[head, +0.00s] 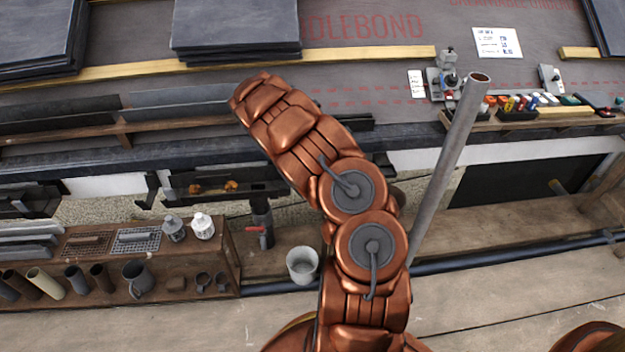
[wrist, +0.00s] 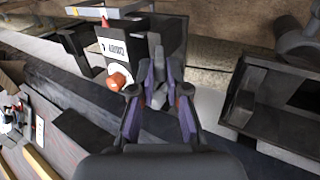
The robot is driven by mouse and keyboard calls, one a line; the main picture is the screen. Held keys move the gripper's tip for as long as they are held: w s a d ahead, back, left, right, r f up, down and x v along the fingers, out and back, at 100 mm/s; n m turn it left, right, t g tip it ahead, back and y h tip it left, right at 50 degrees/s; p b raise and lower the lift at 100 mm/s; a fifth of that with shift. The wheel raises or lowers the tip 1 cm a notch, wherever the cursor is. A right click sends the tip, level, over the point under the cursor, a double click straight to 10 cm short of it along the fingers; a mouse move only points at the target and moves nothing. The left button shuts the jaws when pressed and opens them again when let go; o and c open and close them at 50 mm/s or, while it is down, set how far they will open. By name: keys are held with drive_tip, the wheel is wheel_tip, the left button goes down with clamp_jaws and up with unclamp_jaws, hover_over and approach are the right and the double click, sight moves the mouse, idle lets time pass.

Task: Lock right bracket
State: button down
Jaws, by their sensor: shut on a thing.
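In the wrist view my gripper (wrist: 160,98) has purple-lined fingers closed around a small dark grey part. It sits beside a dark bracket-like block (wrist: 172,38) with a white printed label and an orange-red knob (wrist: 116,82). The fingers hide much of the held part, so I cannot tell whether it is the bracket's lock. The knob is left of the fingers, apart from them. In the head view my gripper is hidden behind my copper arm. A dark bracket (head: 151,190) hangs under the roof edge, left of a gutter piece.
A dark gutter piece (wrist: 275,95) lies right of the fingers; a gutter with orange leaves (head: 222,188) shows in the head view. A grey pipe (head: 450,160) stands right of my arm. A white bucket (head: 302,264) and a wooden shelf (head: 230,255) are below.

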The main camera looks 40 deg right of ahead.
drive_tip(key=f+g+h+b, duration=0.1)
drive_tip(key=h+b, duration=0.1)
drive_tip(key=b, duration=0.1)
drive_tip(key=w+a+f+g+h+b, duration=0.1)
drive_tip(key=g+h+b, duration=0.1)
drive_tip(key=b, duration=0.1)
drive_tip(key=a+f+g+h+b, duration=0.1)
drive_tip(key=h+b, duration=0.1)
drive_tip(key=b, duration=0.1)
drive_tip(key=shift+w+g, duration=0.25)
drive_tip(key=shift+g, duration=0.05)
idle(0.3)
drive_tip(key=c, duration=1.2)
unclamp_jaws()
drive_tip(key=shift+o, duration=0.2)
drive_tip(key=shift+a, duration=0.1)
drive_tip(key=shift+v, duration=5.9)
